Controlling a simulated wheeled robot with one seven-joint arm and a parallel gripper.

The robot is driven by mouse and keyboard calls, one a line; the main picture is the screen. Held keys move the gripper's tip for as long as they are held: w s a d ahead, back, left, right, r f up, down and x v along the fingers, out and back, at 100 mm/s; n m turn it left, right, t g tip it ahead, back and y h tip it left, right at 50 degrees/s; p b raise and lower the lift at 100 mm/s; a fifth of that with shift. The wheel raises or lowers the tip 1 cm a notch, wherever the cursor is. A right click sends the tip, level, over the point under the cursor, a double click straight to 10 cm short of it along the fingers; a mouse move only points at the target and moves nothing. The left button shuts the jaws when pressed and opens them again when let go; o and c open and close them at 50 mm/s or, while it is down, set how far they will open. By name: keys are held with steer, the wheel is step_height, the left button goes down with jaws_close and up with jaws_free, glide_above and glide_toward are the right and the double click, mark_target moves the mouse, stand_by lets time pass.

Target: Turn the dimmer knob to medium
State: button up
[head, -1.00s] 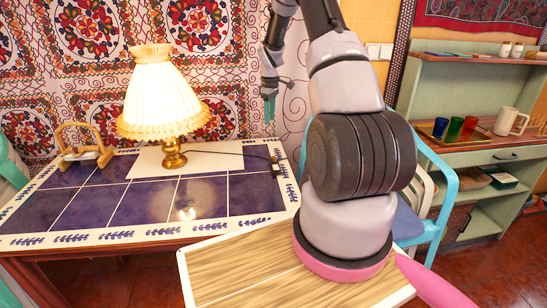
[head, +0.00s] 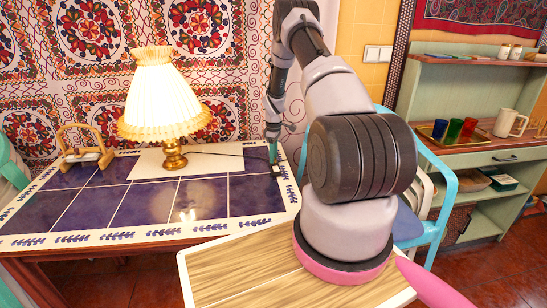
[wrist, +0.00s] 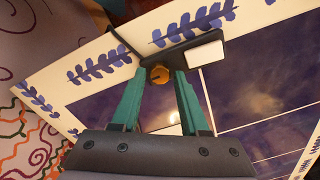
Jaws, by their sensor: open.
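The dimmer is a small dark box (wrist: 190,56) with a brass knob (wrist: 159,74) and a white block at one end. It sits at the right edge of the blue-tiled table, where the head view shows it small (head: 276,171). My gripper (wrist: 161,79) points down at the dimmer, its teal fingers apart with one on each side of the knob. Whether they touch the knob I cannot tell. In the head view my gripper (head: 273,153) is at the dimmer. The table lamp (head: 163,95) is lit, with a pleated cream shade.
The tiled table (head: 110,237) has a white border with blue leaves. A dark cord (wrist: 122,40) runs from the dimmer. A wooden stand (head: 86,147) is at the table's left. A blue chair (head: 437,200) and a green shelf (head: 490,160) are at the right.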

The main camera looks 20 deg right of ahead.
steer(key=shift+f, duration=0.3)
jaws_close()
